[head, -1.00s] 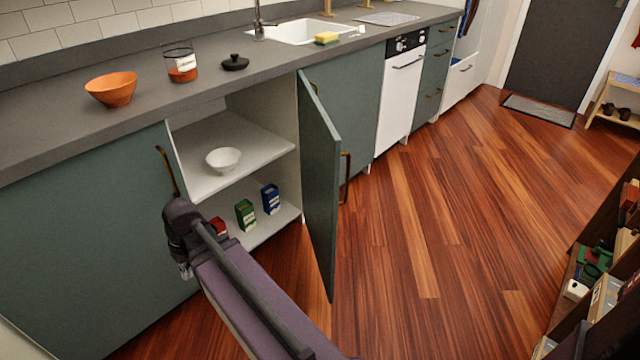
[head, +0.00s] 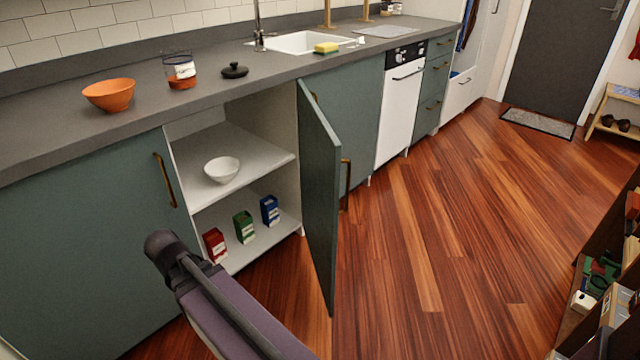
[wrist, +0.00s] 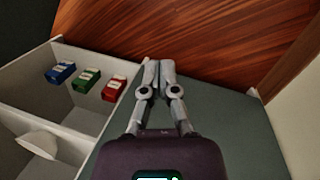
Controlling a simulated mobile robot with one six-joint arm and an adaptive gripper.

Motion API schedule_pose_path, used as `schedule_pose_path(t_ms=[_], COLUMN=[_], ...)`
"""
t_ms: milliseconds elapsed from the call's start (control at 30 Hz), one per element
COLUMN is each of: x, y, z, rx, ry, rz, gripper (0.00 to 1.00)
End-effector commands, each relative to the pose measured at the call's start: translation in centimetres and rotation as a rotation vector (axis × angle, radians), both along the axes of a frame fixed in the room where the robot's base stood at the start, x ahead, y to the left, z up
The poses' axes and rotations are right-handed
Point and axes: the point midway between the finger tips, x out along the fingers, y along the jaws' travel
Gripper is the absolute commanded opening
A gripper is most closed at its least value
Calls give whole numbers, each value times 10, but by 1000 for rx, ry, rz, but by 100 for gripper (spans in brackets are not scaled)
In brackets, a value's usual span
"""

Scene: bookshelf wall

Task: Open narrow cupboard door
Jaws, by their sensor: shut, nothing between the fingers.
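The narrow cupboard door (head: 319,190) is dark green and stands swung out from the cabinet, hinged on the right side of the opening. Its brass handle (head: 345,184) shows on the door's far side. The open cupboard holds a white bowl (head: 222,169) on the upper shelf. Red (head: 215,245), green (head: 244,227) and blue (head: 270,210) boxes stand on the lower shelf. In the wrist view my gripper (wrist: 158,66) is shut and empty, in front of the closed green door (wrist: 240,135) left of the opening. In the head view my arm hides the gripper's fingers.
The counter (head: 130,135) carries an orange bowl (head: 109,95), a jar (head: 180,72), a black lid (head: 235,70) and a sink (head: 305,42). A shelf unit (head: 590,270) with objects stands at the right. The wooden floor (head: 430,230) between is clear.

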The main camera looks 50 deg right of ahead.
Motion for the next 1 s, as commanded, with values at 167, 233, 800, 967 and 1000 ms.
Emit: schedule_pose_path(t_ms=[167, 233, 800, 967, 1000], x=[5, 6, 1, -2, -3], y=[-44, -62, -188, -214, -219], z=[8, 14, 87, 114, 121], rx=[-145, -207, -575, -626, -634], ry=[94, 146, 721, 919, 970], rz=[112, 161, 426, 454, 457], gripper=[0, 0, 0, 0, 0])
